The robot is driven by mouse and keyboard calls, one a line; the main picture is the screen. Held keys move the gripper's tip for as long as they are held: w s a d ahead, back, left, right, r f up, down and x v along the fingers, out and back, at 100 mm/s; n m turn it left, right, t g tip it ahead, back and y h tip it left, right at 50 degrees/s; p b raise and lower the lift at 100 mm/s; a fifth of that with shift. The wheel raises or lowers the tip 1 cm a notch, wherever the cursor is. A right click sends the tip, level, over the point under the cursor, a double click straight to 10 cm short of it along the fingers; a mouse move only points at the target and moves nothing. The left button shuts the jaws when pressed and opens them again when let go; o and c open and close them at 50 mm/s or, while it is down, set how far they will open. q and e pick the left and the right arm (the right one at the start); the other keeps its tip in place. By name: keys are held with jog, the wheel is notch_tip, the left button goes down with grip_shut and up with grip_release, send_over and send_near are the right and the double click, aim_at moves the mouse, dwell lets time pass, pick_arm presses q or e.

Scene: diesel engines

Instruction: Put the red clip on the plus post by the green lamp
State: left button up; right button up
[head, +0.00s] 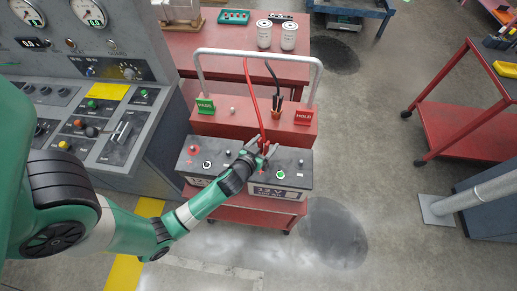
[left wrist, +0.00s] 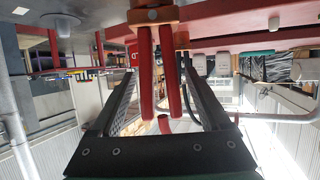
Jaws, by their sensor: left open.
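The red clip (head: 264,146) is at the far left part of the right-hand battery, at the end of the red cable. My left gripper (head: 263,152) is at it; in the left wrist view the open fingers (left wrist: 163,100) stand on either side of its two red handles (left wrist: 158,75), with gaps. Copper-coloured jaws (left wrist: 150,15) show beyond the handles. The green lamp (head: 281,174) is lit on the right battery (head: 295,180), close by. The plus post there is hidden by clip and gripper, so I cannot tell whether the clip grips it. My right gripper is not in view.
The left battery (head: 200,166) has a red-ringed post (head: 193,150). The cart's grey handle (head: 265,54) arches above. A control console (head: 110,110) stands left.

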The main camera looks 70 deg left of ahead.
pick_arm(q)
jog(key=v, duration=0.9)
jog(key=shift+s+d+r, duration=0.15)
jog(key=shift+s+d, duration=0.05)
jog(key=shift+s, duration=0.1)
